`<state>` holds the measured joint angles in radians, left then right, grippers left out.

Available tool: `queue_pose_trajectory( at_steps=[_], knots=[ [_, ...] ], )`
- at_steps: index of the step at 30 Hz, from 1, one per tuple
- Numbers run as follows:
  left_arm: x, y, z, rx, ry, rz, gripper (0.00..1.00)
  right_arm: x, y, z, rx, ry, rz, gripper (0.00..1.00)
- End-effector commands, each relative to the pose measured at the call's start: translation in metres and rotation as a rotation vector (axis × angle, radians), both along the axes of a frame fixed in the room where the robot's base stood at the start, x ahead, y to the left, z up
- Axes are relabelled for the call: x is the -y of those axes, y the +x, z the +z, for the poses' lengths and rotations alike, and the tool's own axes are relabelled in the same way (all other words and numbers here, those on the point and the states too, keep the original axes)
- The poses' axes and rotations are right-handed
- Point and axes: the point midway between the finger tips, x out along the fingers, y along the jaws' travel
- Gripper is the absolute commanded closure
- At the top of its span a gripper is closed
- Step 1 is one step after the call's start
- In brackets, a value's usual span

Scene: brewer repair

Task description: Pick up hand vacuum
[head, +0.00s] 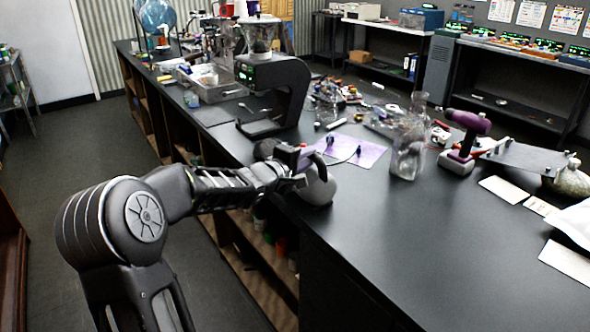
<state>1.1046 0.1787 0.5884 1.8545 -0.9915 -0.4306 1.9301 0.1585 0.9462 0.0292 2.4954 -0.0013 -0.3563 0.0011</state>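My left arm reaches in from the left. My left gripper (300,178) is right at the grey body and overlaps it in the picture. The fingertips are hard to make out, so I cannot tell whether they are closed on it or only beside it. My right gripper is not in view.
A black coffee grinder or brewer stand (275,90) stands behind the gripper. A purple sheet (350,150), a glass bottle (409,145) and a purple drill (466,140) are to the right. Papers (503,190) lie at the far right. The counter's (400,240) front is clear.

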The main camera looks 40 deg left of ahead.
Motion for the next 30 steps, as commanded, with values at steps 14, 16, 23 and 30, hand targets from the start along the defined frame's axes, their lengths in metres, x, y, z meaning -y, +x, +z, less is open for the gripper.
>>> queue_pose_trajectory(
  at_steps=[14,16,23,30],
  knots=[
    [0.0,0.0,0.0,-0.001,0.0,0.0,1.0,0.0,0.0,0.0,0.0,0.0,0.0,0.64],
    [0.0,0.0,0.0,-0.001,0.0,0.0,1.0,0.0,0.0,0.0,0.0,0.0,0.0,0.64],
    [0.001,0.001,0.005,0.008,0.005,-0.003,1.0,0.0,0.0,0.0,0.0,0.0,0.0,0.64],
    [0.001,0.001,0.018,0.009,0.006,-0.004,1.0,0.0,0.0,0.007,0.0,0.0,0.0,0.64]
  ],
)
